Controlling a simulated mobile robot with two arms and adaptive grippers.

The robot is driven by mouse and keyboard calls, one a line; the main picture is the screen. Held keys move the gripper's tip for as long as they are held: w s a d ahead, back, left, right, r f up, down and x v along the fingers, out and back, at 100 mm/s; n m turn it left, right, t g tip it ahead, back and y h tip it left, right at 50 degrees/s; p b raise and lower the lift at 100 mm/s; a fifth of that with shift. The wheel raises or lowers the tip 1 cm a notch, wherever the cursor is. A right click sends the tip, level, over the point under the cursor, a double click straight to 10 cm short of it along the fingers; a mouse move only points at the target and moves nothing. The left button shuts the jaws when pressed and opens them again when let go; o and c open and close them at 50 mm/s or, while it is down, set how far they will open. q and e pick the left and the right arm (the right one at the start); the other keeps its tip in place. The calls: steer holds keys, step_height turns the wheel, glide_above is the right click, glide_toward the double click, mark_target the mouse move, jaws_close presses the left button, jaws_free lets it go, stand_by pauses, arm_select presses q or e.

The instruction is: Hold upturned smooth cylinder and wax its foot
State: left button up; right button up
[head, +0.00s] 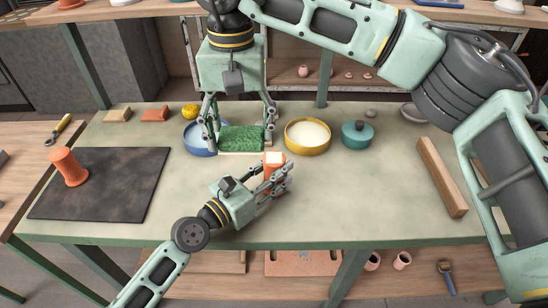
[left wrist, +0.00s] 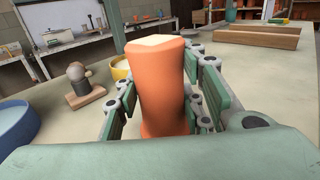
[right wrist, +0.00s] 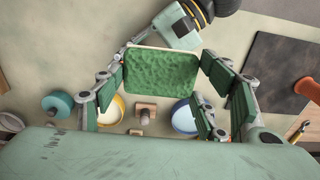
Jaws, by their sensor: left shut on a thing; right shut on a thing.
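My left gripper (head: 276,178) is shut on an orange cylinder (left wrist: 163,95) and holds it upright. The cylinder's top end is pale cream and faces up; it also shows in the head view (head: 273,160). My right gripper (head: 239,128) is shut on a rectangular green textured pad with a cream edge (head: 241,139), which also shows in the right wrist view (right wrist: 160,75). The pad is behind and left of the cylinder in the head view and looks apart from it. A yellow pan with pale contents (head: 307,136) stands behind the cylinder.
A second orange cylinder (head: 68,167) stands on a dark mat (head: 110,190) at the left. A blue bowl (head: 196,145), a teal lidded pot (head: 356,134) and a yellow sponge (head: 190,111) stand at the back. A wooden bar (head: 440,178) lies at the right. The front right is clear.

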arm_select(q)
jaws_close()
arm_select(e)
steer(key=shift+f, duration=0.1)
arm_select(q)
steer(key=o, duration=1.4)
jaws_free()
steer(key=shift+f, duration=0.1)
steer(key=shift+b+v, duration=0.8)
steer(key=shift+v, duration=2.9)
arm_select(e)
steer(key=shift+f, duration=0.7)
arm_select(q)
steer(key=shift+v, duration=0.85)
arm_select(e)
steer(key=shift+f, duration=0.2)
